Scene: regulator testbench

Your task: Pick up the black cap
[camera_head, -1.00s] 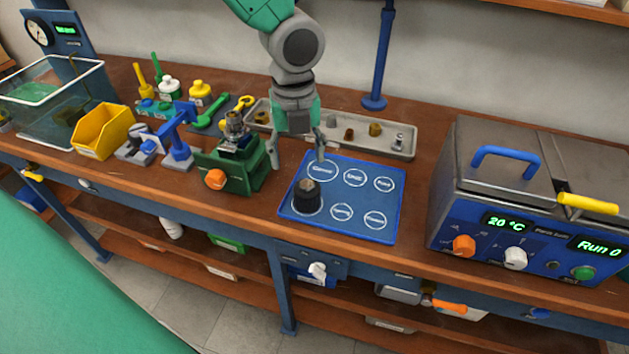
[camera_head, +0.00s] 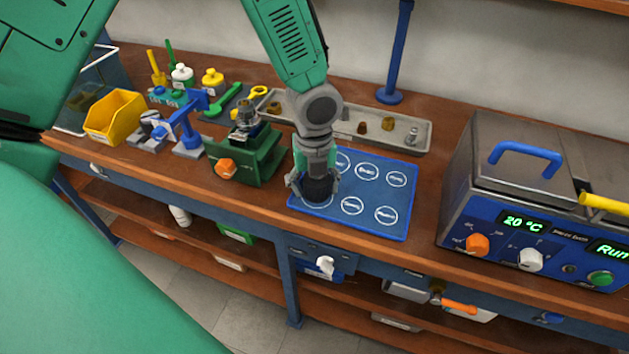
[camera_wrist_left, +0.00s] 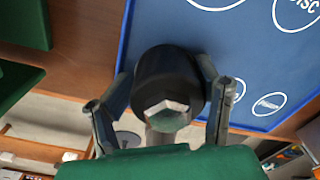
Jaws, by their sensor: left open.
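The black cap (camera_head: 318,189) stands on the blue mat (camera_head: 385,223), at its front left corner over a printed circle. It is a dark round cap with a metal hex top, which shows in the left wrist view (camera_wrist_left: 166,88). My left gripper (camera_head: 316,192) points down over the cap, with its open fingers on either side of it. In the left wrist view the fingers flank the cap (camera_wrist_left: 160,125), and I cannot tell whether they touch it. The top of the cap is hidden by the gripper in the head view. My right gripper is not in view.
A green vise (camera_head: 246,158) with an orange knob stands left of the mat. A grey tray (camera_head: 421,137) with small parts lies behind it. A blue post (camera_head: 398,50) rises behind the tray. A large bath unit (camera_head: 527,190) stands to the right. The mat's right side is clear.

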